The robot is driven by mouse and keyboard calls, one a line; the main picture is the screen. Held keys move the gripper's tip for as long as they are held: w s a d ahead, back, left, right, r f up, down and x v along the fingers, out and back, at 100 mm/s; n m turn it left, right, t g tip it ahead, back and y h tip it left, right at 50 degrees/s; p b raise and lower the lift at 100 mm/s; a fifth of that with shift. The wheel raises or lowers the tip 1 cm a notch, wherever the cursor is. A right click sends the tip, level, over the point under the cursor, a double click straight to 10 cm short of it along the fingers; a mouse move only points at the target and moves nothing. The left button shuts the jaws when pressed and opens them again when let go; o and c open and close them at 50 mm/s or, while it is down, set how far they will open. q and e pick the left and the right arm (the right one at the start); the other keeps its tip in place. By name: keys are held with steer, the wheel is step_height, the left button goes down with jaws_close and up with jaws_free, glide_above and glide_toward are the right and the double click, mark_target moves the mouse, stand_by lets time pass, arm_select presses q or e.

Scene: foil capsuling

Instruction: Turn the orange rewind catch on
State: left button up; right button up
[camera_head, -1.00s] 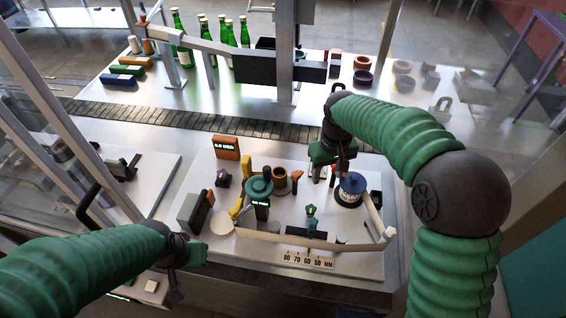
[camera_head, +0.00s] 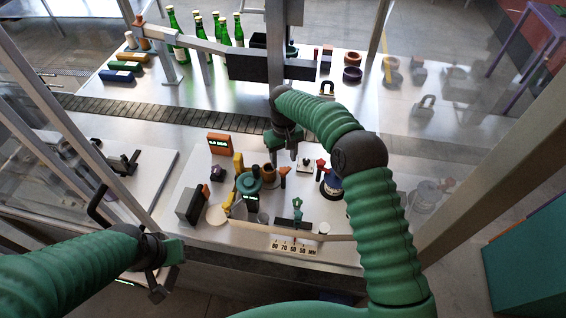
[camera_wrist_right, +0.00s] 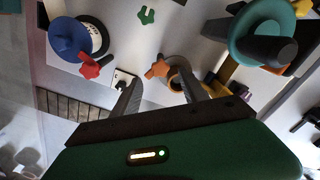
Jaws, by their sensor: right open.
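The orange catch (camera_head: 284,171) stands on the bench machine, just right of a brown ring-shaped cup (camera_head: 268,171). In the right wrist view the orange catch (camera_wrist_right: 158,68) is a small lobed piece beside the brown ring (camera_wrist_right: 176,75). My right gripper (camera_head: 283,154) is open and points down near the catch. In the wrist view its fingers (camera_wrist_right: 160,90) are spread on either side below the catch, with nothing between the tips. I cannot tell whether they touch it. My left gripper (camera_head: 164,270) is at the lower left, away from the machine; its jaw state is unclear.
A red knob (camera_head: 320,165) and blue reel (camera_wrist_right: 70,38) stand to the right of the catch. A teal-topped post (camera_head: 248,183) and yellow lever (camera_head: 239,163) stand to its left. An orange-framed display (camera_head: 219,144) is behind. A pale strip (camera_head: 300,236) crosses the front.

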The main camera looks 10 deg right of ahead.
mark_target(283, 170)
steer(key=f+p, duration=0.1)
steer(key=f, duration=0.3)
steer(key=shift+d+f, duration=0.15)
steer(key=shift+d, duration=0.05)
steer(key=shift+a+f, duration=0.3)
steer(key=c, duration=0.5)
steer(key=shift+d, duration=0.1)
jaws_close()
